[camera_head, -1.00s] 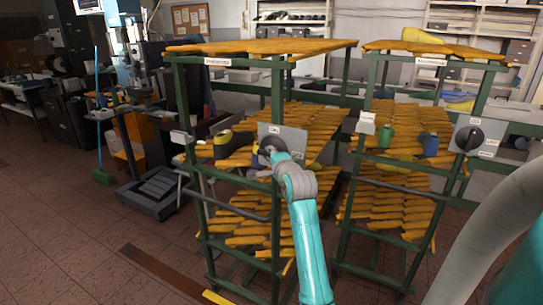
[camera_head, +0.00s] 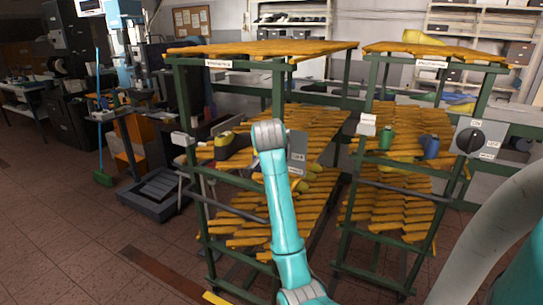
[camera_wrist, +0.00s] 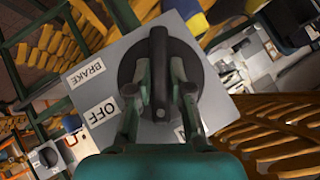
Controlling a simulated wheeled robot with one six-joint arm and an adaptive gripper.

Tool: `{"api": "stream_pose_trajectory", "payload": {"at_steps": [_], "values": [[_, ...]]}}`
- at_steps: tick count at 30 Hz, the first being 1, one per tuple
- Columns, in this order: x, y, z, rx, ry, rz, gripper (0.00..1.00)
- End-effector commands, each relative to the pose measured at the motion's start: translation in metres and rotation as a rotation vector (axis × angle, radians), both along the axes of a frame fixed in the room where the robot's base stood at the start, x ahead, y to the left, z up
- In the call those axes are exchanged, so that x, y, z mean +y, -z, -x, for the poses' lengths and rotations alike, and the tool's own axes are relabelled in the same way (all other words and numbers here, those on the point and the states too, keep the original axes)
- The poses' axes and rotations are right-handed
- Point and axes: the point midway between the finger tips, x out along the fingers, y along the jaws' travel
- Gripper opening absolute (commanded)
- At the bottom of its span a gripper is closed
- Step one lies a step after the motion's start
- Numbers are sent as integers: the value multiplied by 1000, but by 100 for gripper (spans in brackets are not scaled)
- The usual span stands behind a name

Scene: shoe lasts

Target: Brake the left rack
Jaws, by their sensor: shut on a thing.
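The left rack (camera_head: 180,105) is a green frame with orange slatted shelves. A grey switch plate (camera_head: 298,148) is on its front right post, partly hidden behind my arm. In the wrist view the plate (camera_wrist: 95,85) carries the labels BRAKE (camera_wrist: 86,74) and OFF (camera_wrist: 100,113); a third label is mostly covered. Its round black knob (camera_wrist: 158,50) has a raised grip bar, upright in the wrist view and pointing at neither readable label squarely. My gripper (camera_wrist: 160,98) is shut on this bar, one finger on each side. In the head view my wrist hides the knob.
A similar right rack (camera_head: 375,90) stands beside it, with its own plate and black knob (camera_head: 470,139). Lasts, including a green one (camera_head: 386,137), lie on the shelves. A dark machine with a pedal base (camera_head: 155,190) stands left.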

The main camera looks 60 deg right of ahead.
Motion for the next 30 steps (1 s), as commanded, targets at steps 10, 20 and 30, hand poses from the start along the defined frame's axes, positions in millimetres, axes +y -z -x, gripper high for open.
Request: {"api": "stream_pose_trajectory", "payload": {"at_steps": [10, 20, 30], "values": [[0, -1, -3, 297, 0, 22, 0], [0, 0, -4, 466, 0, 35, 0], [0, 0, -4, 515, 0, 40, 0]]}}
